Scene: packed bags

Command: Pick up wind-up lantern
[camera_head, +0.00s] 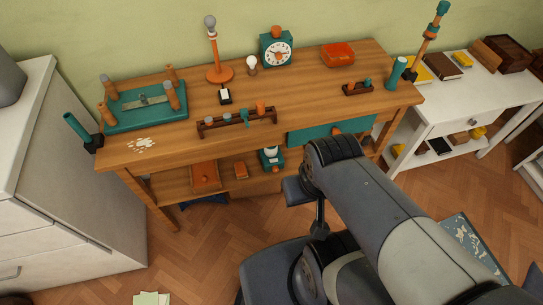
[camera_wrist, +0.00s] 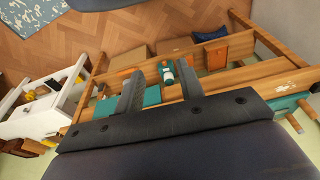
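A small teal and white object, which looks like the wind-up lantern (camera_head: 271,158), stands on the lower shelf of the wooden workbench (camera_head: 170,148). My arm is to the right of it in the head view. In the wrist view the lantern (camera_wrist: 168,74) shows beyond and between my two fingers, towards the right one. My gripper (camera_wrist: 160,66) is open and empty, with its fingers spread wide apart. The lantern is still some distance from the fingertips. My fingers cannot be made out in the head view.
An orange box (camera_head: 205,177) and a small orange-brown block (camera_head: 240,170) lie left of the lantern on that shelf. A white side table (camera_head: 485,105) stands right, a white cabinet (camera_head: 75,170) left.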

